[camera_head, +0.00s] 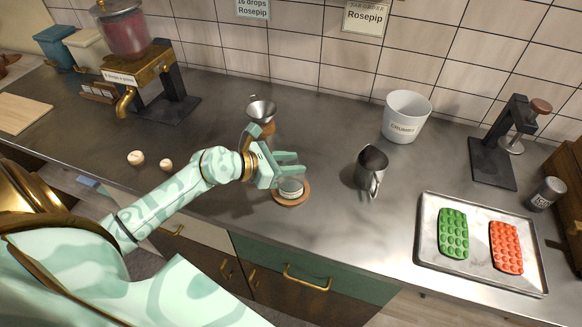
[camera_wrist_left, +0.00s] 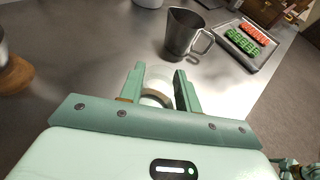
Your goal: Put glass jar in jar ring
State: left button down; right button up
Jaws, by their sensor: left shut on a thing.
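The glass jar (camera_head: 291,187) is a small clear jar, seen low between the fingers of my left gripper (camera_head: 289,176). The gripper is shut on it, reaching in from the left. In the wrist view the jar (camera_wrist_left: 158,82) shows between the two green fingers (camera_wrist_left: 160,88). The jar ring (camera_head: 291,202) is a round tan wooden piece on the counter near its front edge, directly around or under the jar in the head view. I cannot tell whether the jar rests in it or hangs just above. My right gripper is not in view.
A metal pitcher (camera_head: 371,170) stands right of the ring, and a metal funnel (camera_head: 261,111) on a wooden stand is behind. A white bucket (camera_head: 405,117), a press (camera_head: 500,145) and a tray (camera_head: 431,262) with green and red molds are further right. Two small pale pieces (camera_head: 136,158) lie left.

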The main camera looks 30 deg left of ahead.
pick_arm(q)
jog(key=shift+f, duration=0.3)
jog(key=shift+r, duration=0.1)
jog(key=shift+f, duration=0.2)
jog(key=c, duration=1)
grip_release()
jog(key=shift+c, duration=0.2)
jog(key=shift+o, duration=0.2)
